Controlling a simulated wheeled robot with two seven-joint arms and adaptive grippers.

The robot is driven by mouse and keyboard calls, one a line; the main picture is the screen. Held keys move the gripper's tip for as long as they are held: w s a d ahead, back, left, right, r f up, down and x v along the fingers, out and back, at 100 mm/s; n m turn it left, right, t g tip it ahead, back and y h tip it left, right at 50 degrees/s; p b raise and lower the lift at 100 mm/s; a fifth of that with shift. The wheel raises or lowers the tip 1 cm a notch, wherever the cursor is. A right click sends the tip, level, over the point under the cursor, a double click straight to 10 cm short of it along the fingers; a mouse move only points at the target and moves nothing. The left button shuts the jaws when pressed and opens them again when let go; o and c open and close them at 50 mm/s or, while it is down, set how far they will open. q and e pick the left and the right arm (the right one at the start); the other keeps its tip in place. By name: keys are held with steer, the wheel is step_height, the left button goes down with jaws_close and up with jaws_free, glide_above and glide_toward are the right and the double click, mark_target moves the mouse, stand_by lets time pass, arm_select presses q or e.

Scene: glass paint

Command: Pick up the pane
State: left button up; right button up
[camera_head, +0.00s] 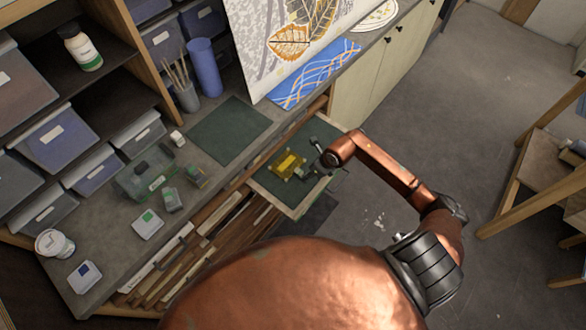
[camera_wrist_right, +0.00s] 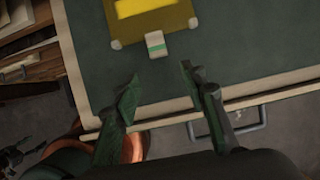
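The pane (camera_head: 289,164) is a small yellow piece, lying flat on the green-topped pull-out board below the counter. In the right wrist view the pane (camera_wrist_right: 148,20) is at the top, with small round pieces at its near corners and a white block with a green stripe (camera_wrist_right: 156,46) at its near edge. My right gripper (camera_head: 309,168) is just right of the pane in the head view. In the wrist view its two fingers (camera_wrist_right: 160,76) are apart with nothing between them, short of the block and pane.
The pull-out board (camera_wrist_right: 222,95) has a pale rim and a metal handle (camera_wrist_right: 232,128) on its front. A dark green mat (camera_head: 229,131), a blue cylinder (camera_head: 204,68) and several small containers stand on the counter. Open floor (camera_head: 480,130) lies to the right.

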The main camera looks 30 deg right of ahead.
steer(key=x, duration=0.4)
steer(key=shift+w+f, duration=0.25)
steer(key=shift+w, duration=0.1)
steer(key=shift+c, duration=0.7)
jaws_close()
